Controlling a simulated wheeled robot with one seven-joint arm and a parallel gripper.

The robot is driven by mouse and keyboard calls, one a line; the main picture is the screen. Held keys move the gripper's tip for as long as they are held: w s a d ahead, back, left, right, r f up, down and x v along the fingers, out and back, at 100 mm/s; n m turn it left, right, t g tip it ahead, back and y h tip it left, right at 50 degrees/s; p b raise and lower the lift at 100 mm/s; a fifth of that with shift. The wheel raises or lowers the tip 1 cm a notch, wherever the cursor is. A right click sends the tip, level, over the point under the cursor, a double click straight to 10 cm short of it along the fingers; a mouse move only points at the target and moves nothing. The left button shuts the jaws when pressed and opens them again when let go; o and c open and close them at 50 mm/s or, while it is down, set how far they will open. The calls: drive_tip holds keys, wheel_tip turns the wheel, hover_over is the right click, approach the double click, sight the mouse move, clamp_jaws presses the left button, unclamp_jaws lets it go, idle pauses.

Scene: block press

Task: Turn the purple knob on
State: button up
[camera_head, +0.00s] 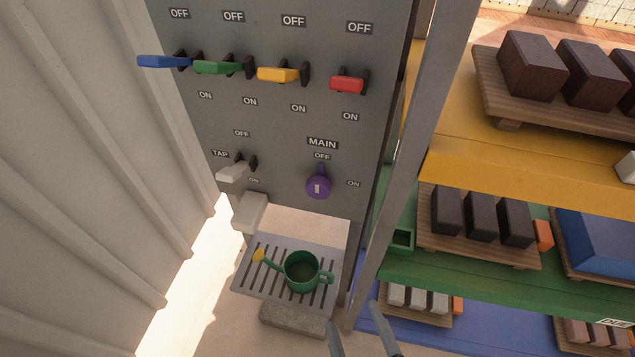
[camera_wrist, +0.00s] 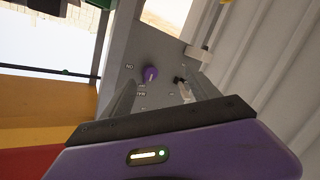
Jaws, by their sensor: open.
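The purple knob (camera_head: 318,184) is on the lower right of the grey panel (camera_head: 290,120), under the MAIN label. OFF is printed above it and ON to its right. A pale mark on the knob stands about upright, toward OFF. The knob also shows in the wrist view (camera_wrist: 150,74), beyond the fingers. My gripper (camera_head: 361,318) is at the bottom of the head view, below and right of the knob, with its fingers apart and nothing between them. In the wrist view my gripper (camera_wrist: 155,92) is open and apart from the knob.
Blue (camera_head: 165,61), green (camera_head: 222,67), yellow (camera_head: 278,74) and red (camera_head: 347,84) levers stick out above. A pale tap lever (camera_head: 235,172) is left of the knob. A green watering can (camera_head: 302,270) stands on a slatted tray (camera_head: 250,290). Shelves with blocks stand right; a corrugated wall left.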

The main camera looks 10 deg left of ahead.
drive_tip(key=w+a+n+p, duration=0.2)
drive_tip(key=w+a+n, duration=0.45)
drive_tip(key=a, duration=0.35)
drive_tip(key=n+t+h+p, duration=0.2)
drive_tip(key=n+t+h, duration=0.2)
drive_tip(key=n+h, duration=0.65)
approach(316, 193)
drive_tip(key=w, duration=0.3)
drive_tip(key=shift+y, duration=0.45)
drive_tip(key=w, duration=0.2)
drive_tip(key=w+d, duration=0.1)
drive_tip(key=w, duration=0.4)
drive_tip(key=shift+w+d+r+p, duration=0.15)
drive_tip(key=shift+r+p, duration=0.1)
drive_tip(key=shift+p, duration=0.15)
drive_tip(key=c, duration=1.4)
drive_tip(key=shift+o, duration=0.2)
